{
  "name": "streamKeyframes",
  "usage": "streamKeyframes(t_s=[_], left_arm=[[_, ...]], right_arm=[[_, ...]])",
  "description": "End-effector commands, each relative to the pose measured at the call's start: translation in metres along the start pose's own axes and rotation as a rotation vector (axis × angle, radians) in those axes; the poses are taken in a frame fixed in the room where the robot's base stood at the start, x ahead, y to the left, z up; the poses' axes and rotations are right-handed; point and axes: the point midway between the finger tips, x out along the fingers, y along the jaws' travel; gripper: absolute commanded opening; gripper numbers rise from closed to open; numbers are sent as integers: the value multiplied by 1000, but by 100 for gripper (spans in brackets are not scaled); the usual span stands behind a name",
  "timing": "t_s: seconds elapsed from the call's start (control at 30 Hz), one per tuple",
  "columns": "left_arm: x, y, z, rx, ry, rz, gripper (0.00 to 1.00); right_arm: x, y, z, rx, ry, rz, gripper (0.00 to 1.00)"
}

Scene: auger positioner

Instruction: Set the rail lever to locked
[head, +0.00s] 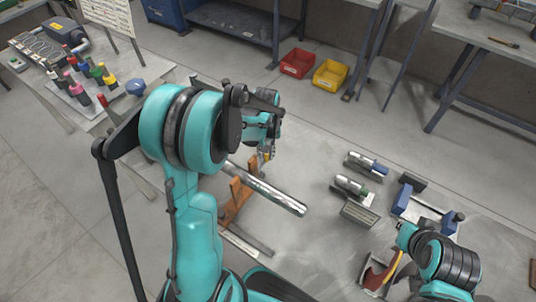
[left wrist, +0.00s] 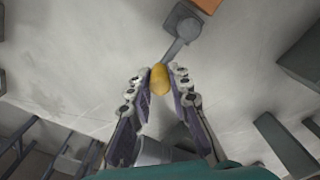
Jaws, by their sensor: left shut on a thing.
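My left gripper (left wrist: 160,72) is shut on a yellow knob (left wrist: 160,82) in the left wrist view, with one finger on each side of it. A grey lever arm (left wrist: 181,46) runs from the knob to a dark grey block (left wrist: 184,20). In the head view my left gripper (head: 266,152) is over the orange-brown stand (head: 236,196), partly hidden behind my arm. A long metal tube (head: 276,194) lies across this stand. I cannot read the lever's setting. My right arm shows at the lower right, but its fingers do not show.
Metal cylinders with blue (head: 367,163) and green (head: 352,186) ends lie right of the tube. A blue-and-grey fixture (head: 402,200) stands near my right arm. Red (head: 298,63) and yellow (head: 330,74) bins sit at the back. A table with colored-handled tools (head: 80,95) is at the left.

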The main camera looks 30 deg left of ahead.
Motion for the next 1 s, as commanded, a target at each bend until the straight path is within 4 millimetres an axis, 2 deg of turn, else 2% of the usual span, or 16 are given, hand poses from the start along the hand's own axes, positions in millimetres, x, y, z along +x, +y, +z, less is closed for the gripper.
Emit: streamKeyframes(t_s=[0.57, 0.6, 0.67, 1.0], left_arm=[[0, -2, -2, -33, 1, -1, 0], [0, -2, -2, -33, 1, -1, 24], [0, -2, -2, -33, 1, 0, 40], [-2, -2, -2, -32, 0, 0, 40]], right_arm=[[0, 0, 0, 0, 0, 0, 0], [0, 0, 0, 0, 0, 0, 0], [0, 0, 0, 0, 0, 0, 0], [0, 0, 0, 0, 0, 0, 0]])
